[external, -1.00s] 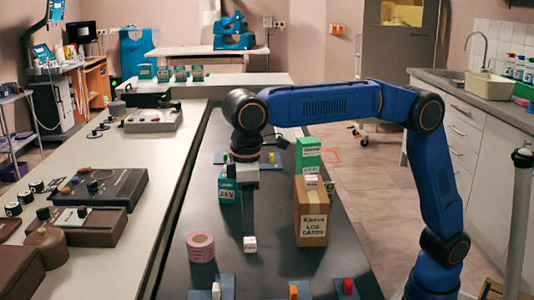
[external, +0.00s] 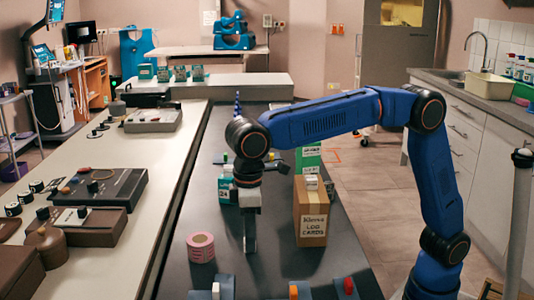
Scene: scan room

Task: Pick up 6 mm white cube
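My gripper (external: 250,246) points straight down at the dark bench top, right of the pink tape roll and left of the cardboard log-cards box. Its tip is low, at the spot where a small white cube stood a second ago. That cube is now hidden behind or between the fingers. Whether the fingers are open or closed on it cannot be told. Another small white block (external: 311,183) sits on top of the log-cards box, and a white block (external: 216,291) sits on a blue-grey holder at the front. No sizes can be read.
The pink tape roll (external: 201,247) stands close on the left. The log-cards box (external: 310,217) stands on the right, with a green box (external: 308,158) behind it. A teal box (external: 226,187) is behind my gripper. Holders with orange (external: 293,292) and red (external: 348,286) blocks line the front.

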